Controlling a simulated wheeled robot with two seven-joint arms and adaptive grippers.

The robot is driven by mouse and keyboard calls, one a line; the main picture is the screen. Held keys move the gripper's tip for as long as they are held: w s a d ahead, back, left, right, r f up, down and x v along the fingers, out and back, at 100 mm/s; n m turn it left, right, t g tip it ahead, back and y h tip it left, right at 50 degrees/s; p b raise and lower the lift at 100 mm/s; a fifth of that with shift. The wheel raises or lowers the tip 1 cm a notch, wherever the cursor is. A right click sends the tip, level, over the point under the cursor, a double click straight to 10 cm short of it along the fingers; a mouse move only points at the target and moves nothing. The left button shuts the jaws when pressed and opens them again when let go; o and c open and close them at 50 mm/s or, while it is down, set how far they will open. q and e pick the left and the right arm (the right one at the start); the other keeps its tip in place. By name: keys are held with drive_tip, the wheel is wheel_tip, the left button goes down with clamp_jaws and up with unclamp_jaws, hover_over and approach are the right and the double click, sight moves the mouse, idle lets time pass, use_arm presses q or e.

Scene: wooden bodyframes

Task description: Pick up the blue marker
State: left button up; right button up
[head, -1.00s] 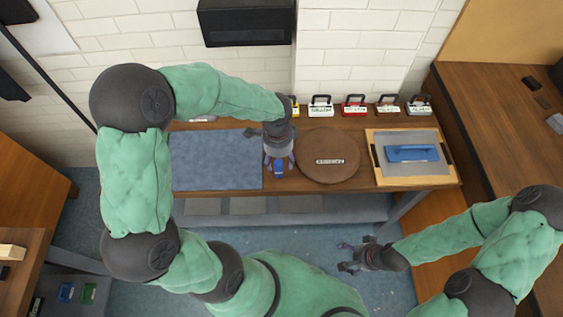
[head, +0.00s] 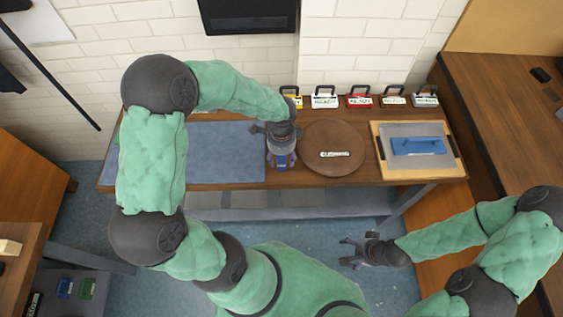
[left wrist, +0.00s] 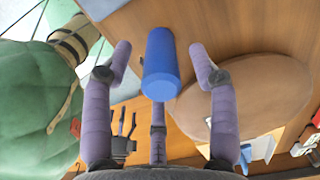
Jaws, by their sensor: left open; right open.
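The blue marker (left wrist: 160,65) is a short blue cylinder in the left wrist view, on the wooden table between the grey-blue mat and the round brown board. In the head view a bit of its blue (head: 281,161) shows just below my left gripper (head: 282,158). In the left wrist view the spread fingers of my left gripper (left wrist: 160,70) stand on both sides of the marker, with gaps, so it is open and not holding it. My right gripper (head: 350,253) is open and empty, in front of the table and away from the marker.
The grey-blue mat (head: 222,152) lies left and the round board (head: 343,158) right, bearing a small white label. A tray (head: 378,130) with a blue object (head: 417,146) is further right. Several labelled boxes with handles, such as the red one (head: 359,100), line the back edge.

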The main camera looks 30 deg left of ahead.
use_arm(q)
wheel_tip(320, 180, down, 3)
drive_tip(key=shift+r, duration=0.15)
clamp_jaws()
drive_tip(key=shift+r, duration=0.2)
